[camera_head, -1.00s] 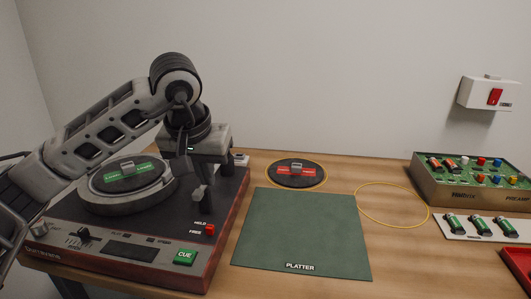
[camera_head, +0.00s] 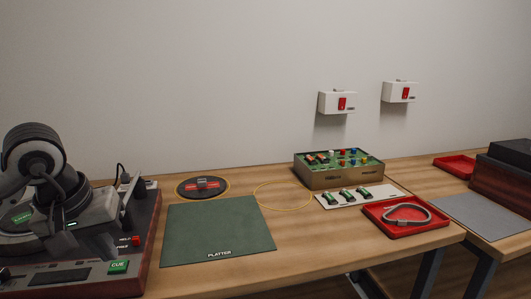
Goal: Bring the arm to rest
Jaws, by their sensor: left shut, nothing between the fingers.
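My left arm comes in at the left edge, its black round wrist joint uppermost. My left gripper (camera_head: 62,217) is low over the turntable (camera_head: 100,284), in front of part of the platter. It is shut and empty; its fingertips are hard to make out against the dark deck. A green label shows on the platter to the left of the gripper. The green CUE button (camera_head: 118,267) and a red switch (camera_head: 136,240) are at the deck's front right. My right gripper is not in view.
A green PLATTER mat (camera_head: 218,232), black disc (camera_head: 202,186) and yellow ring (camera_head: 283,208) lie right of the turntable. Further right are the preamp (camera_head: 338,179), a white strip (camera_head: 374,191) with green parts and a red tray (camera_head: 388,233) holding a grey cable. A second table stands far right.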

